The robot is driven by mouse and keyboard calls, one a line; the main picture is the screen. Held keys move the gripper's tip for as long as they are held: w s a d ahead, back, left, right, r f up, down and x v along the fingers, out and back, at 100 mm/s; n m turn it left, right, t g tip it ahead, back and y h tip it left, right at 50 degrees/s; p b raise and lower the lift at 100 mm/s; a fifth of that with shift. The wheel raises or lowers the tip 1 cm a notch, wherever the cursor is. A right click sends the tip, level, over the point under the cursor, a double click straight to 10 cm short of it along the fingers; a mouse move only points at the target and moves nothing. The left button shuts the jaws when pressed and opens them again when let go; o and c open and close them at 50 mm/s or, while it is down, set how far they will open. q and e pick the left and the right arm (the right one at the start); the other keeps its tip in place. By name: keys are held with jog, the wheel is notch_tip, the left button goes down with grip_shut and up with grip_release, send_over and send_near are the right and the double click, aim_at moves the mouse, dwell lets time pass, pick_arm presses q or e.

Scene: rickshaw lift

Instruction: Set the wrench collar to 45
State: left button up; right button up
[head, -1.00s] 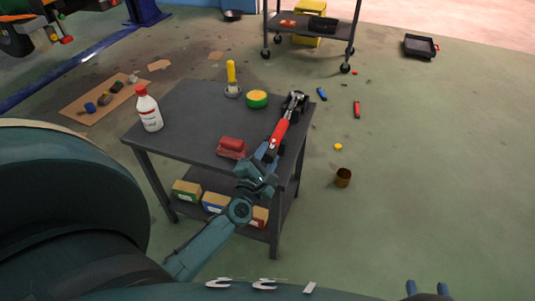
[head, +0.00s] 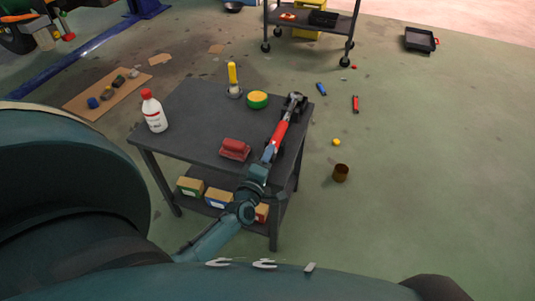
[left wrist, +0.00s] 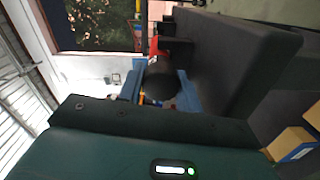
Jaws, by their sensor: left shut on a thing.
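A wrench (head: 281,131) with a red handle and a dark head lies along the right edge of the grey cart's top. Its head end rests in a black holder (head: 293,106). My left gripper (head: 268,153) is at the near end of the wrench, its blue fingers shut on it. In the left wrist view the two blue fingers (left wrist: 160,90) stand on either side of a dark round end of the wrench (left wrist: 159,82), with a bit of red behind it. The collar's scale and its setting cannot be read. My right gripper is not in view.
The grey cart (head: 196,135) carries a red block-like tool (head: 235,149), a white bottle (head: 153,111), a green-and-yellow roll (head: 257,99) and a yellow-handled tool (head: 233,78). Boxes (head: 218,197) fill its lower shelf. A brown cup (head: 341,173) stands on the floor to the right.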

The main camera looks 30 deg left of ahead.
pick_arm(q)
jog(key=shift+m, duration=0.4)
dwell(0.3)
jog(key=o, duration=1)
